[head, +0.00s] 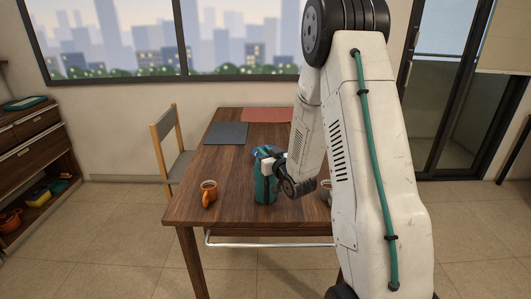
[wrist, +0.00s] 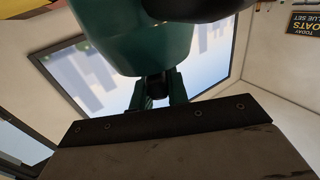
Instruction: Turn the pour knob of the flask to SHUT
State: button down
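The flask (head: 266,187) is a teal upright vessel near the front edge of the wooden table. In the wrist view its teal body (wrist: 135,40) fills the top middle. A small dark part (wrist: 158,86), which looks like the knob, sticks out from it. My gripper (head: 277,172) is at the flask's upper right side in the head view. In the wrist view the two green fingers of my gripper (wrist: 158,92) stand on either side of the dark part. I cannot tell whether they press on it. No SHUT marking is readable.
A chair (head: 170,145) is at the left.

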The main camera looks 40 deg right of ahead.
jog(key=shift+a+m+h, duration=0.1)
jog(key=shift+m+h, duration=0.3)
jog(key=shift+h, duration=0.2)
jog(key=m+g+h, duration=0.2)
jog(key=m+h, duration=0.1)
jog(key=h, duration=0.2)
jog(key=shift+m+h, duration=0.3)
jog(key=shift+m, duration=0.1)
jog(key=m+g+h, duration=0.5)
jog(key=g+h, duration=0.1)
jog(key=shift+w+m, duration=0.1)
jog(key=shift+m, duration=0.2)
jog(key=m+g+h, duration=0.1)
jog(key=m+g, duration=0.1)
jog(key=g, duration=0.2)
jog(key=m+g+h, duration=0.2)
jog(key=m+g, duration=0.1)
jog(key=g, duration=0.1)
jog(key=m+g, duration=0.3)
jog(key=g, duration=0.1)
jog(key=m+g+y, duration=0.1)
jog(key=m+g, duration=0.2)
jog(key=g, duration=0.1)
jog(key=shift+g, duration=0.4)
jog(key=shift+g+y, duration=0.3)
jog(key=c, duration=1.4)
grip_release()
jog(key=shift+o, duration=0.2)
